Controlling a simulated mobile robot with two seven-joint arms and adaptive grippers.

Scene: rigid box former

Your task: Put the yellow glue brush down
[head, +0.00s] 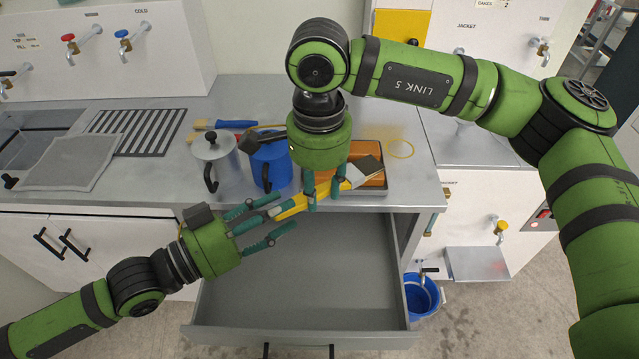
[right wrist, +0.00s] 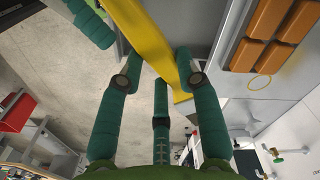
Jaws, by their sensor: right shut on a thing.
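The yellow glue brush (head: 290,209) is held aslant over the counter's front edge, above the open drawer. Its pale and dark head (head: 361,172) points right, over an orange block tray (head: 375,152). My right gripper (head: 324,192) comes down from above and is shut on the brush. In the right wrist view the yellow handle (right wrist: 150,40) runs between its fingers (right wrist: 158,75). My left gripper (head: 276,216) is at the handle's left end with its fingers spread. Whether they touch the handle I cannot tell.
The drawer (head: 320,270) stands open and looks empty. A grey pot (head: 214,160) and a blue jug (head: 272,165) stand left of my right gripper. A blue-handled tool (head: 235,124) lies behind them. A blue bucket (head: 422,297) is on the floor at right.

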